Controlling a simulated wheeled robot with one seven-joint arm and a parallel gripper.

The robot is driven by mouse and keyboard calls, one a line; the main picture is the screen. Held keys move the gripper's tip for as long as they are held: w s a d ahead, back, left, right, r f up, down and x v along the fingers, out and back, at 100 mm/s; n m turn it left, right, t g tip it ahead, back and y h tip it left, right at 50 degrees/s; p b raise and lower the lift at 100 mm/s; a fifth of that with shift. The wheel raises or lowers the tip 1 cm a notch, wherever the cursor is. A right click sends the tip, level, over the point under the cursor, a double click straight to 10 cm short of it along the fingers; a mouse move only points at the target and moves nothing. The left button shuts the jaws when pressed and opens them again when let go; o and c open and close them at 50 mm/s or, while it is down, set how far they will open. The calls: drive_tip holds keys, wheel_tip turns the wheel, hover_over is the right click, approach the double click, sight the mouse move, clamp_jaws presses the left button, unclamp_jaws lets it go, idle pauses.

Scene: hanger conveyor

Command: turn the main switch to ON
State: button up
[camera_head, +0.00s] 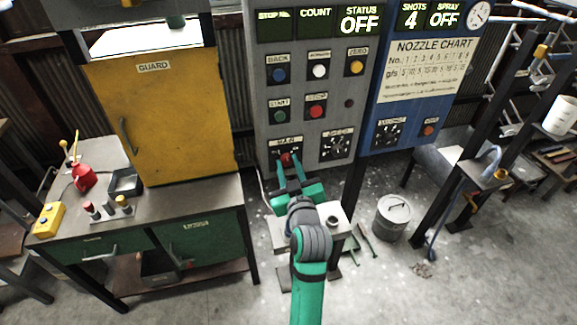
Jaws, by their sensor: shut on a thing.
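The main switch (286,159) is a small red knob low on the left of the grey control panel (260,92), under a label that seems to read MAIN. My gripper (288,167) is at the switch with its green fingers shut on the knob. The fingers hide part of the knob and its dial, so I cannot tell which way it points. The status display (359,20) at the top of the panel reads OFF.
Another dial (337,145) sits just right of the switch, with red and green buttons above. A blue panel (392,110) adjoins on the right. A yellow guard cabinet (165,120) stands left on a workbench.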

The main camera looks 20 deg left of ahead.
drive_tip(key=m, duration=0.4)
drive_tip(key=shift+g, duration=0.3)
drive_tip(key=shift+w+d+m+y, duration=0.1)
drive_tip(key=shift+m+y, duration=0.15)
drive_tip(key=shift+m, duration=1)
drive_tip(key=shift+d+m+y, duration=0.1)
drive_tip(key=shift+m+y, duration=0.15)
drive_tip(key=shift+m, duration=1)
drive_tip(key=o, duration=1.1)
drive_tip(key=shift+c, duration=0.2)
drive_tip(key=v, duration=1)
drive_tip(key=shift+s+d+r, duration=0.2)
drive_tip(key=shift+s, duration=0.15)
